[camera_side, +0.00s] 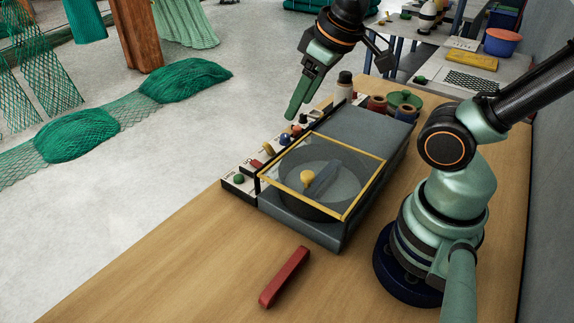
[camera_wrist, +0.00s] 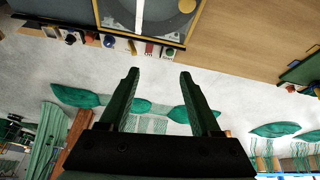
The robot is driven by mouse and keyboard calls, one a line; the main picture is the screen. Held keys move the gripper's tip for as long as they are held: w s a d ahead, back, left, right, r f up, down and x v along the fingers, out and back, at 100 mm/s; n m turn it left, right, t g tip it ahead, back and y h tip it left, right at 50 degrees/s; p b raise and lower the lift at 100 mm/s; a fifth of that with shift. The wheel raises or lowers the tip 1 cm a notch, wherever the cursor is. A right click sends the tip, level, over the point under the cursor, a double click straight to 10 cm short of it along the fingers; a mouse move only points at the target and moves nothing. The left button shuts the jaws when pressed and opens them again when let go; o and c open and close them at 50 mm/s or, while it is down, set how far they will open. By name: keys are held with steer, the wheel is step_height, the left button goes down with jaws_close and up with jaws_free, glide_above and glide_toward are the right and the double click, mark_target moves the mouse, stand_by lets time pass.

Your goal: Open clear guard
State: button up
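The clear guard (camera_side: 345,152) is a see-through panel with a yellow frame. It lies down over a round dark recess with a yellow knob (camera_side: 307,177) in the top of a grey box (camera_side: 380,130) on the wooden bench. In the wrist view the guard (camera_wrist: 122,12) is at the top edge, partly cut off. My gripper (camera_side: 290,117) is in the air beyond the box's far left side, apart from the guard. In the wrist view my gripper (camera_wrist: 158,72) has its two fingers spread with nothing between them.
A strip of small coloured controls (camera_side: 239,179) runs along the box's left side. A red bar (camera_side: 285,277) lies on the bench in front. Spools and a bottle (camera_side: 344,85) stand behind the box. Green nets (camera_side: 77,137) lie on the floor. The bench's front left is mostly clear.

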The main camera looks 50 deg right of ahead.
mark_target(308, 174)
steer(key=s+a+f+n+g, duration=0.1)
steer(key=f+n, duration=0.1)
steer(key=f, duration=0.2)
steer(key=s+f+n+g, duration=0.1)
steer(key=f+n+g, duration=0.1)
steer(key=f+n, duration=0.1)
steer(key=s+a+f+n+g, duration=0.1)
steer(key=f+n, duration=0.1)
steer(key=f, duration=0.3)
steer(key=shift+s+a+f+n+g, duration=0.2)
steer(key=shift+a+f+n+g, duration=0.1)
steer(key=shift+g, duration=0.1)
steer(key=shift+r, duration=0.1)
jaws_close()
stand_by(1.1)
